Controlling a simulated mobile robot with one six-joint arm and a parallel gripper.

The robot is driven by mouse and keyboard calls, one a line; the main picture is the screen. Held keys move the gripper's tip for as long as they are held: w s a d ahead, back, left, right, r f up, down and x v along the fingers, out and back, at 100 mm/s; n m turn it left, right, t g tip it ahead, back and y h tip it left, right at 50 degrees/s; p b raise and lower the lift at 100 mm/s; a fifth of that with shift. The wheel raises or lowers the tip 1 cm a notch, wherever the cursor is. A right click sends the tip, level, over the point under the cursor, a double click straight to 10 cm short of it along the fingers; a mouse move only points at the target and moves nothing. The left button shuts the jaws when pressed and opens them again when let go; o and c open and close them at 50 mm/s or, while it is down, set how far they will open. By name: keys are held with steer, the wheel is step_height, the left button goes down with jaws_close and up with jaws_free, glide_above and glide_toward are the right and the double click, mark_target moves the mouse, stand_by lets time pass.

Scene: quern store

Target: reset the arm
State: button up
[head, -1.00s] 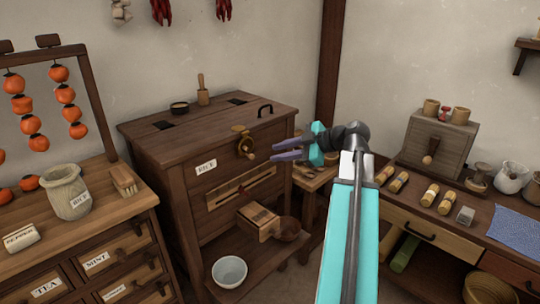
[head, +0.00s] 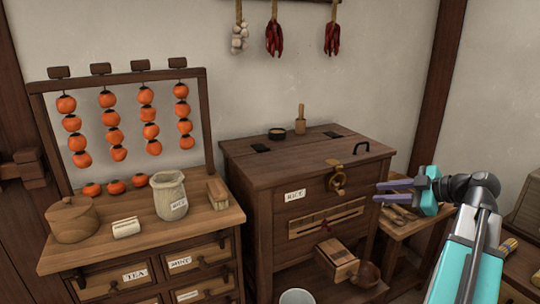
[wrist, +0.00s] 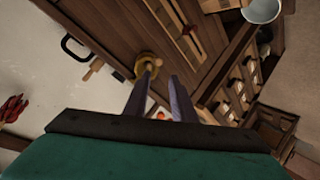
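My gripper (head: 385,190) is at the right of the head view, raised beside the front of the dark wooden rice chest (head: 300,215). Its two purple fingers stand apart with nothing between them. In the wrist view my gripper (wrist: 160,88) also shows two separated fingers, with no object held. In the head view the fingers point left toward the chest's brass latch (head: 337,181). The latch also shows beyond the fingertips in the wrist view (wrist: 149,66). I cannot tell the exact gap, but no contact is visible.
A wooden scoop box (head: 340,262) juts from the chest front, with a white bowl (head: 297,296) below. A drawer cabinet (head: 150,250) at left bears a rice sack (head: 170,196), a brush (head: 217,194) and a persimmon rack (head: 130,76). A side table (head: 412,224) stands behind my arm.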

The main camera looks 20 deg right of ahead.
steer(key=w+a+f+n+g+y+p, duration=0.15)
steer(key=w+a+f, duration=0.25)
steer(key=a+f, duration=0.4)
steer(key=w+a+f+g+y+p, duration=0.2)
steer(key=w+a+f, duration=0.25)
steer(key=a, duration=0.55)
steer(key=s+a+f+g+p, duration=0.1)
steer(key=s+a+f+g, duration=0.2)
steer(key=a+f, duration=0.6)
steer(key=s+a+f+g+p, duration=0.1)
steer(key=s+a+f+g, duration=0.15)
steer(key=a+f, duration=0.7)
steer(key=s+a+f+m+g+h+p, duration=0.1)
steer(key=s+a+f+m+g+h, duration=0.2)
steer(key=s+f, duration=0.65)
steer(key=s+a+f+m+g+p, duration=0.15)
steer(key=s+a+f+g, duration=0.3)
steer(key=s+f, duration=0.5)
steer(key=s+d+f+m+g+h+p, duration=0.15)
steer(key=s+f+h, duration=0.25)
steer(key=s+f, duration=0.45)
steer(key=s+d+m+t+h, duration=0.1)
steer(key=d+m+h, duration=0.1)
steer(key=d+m, duration=0.4)
steer(key=shift+s+m, duration=0.25)
steer(key=shift+m, duration=0.6)
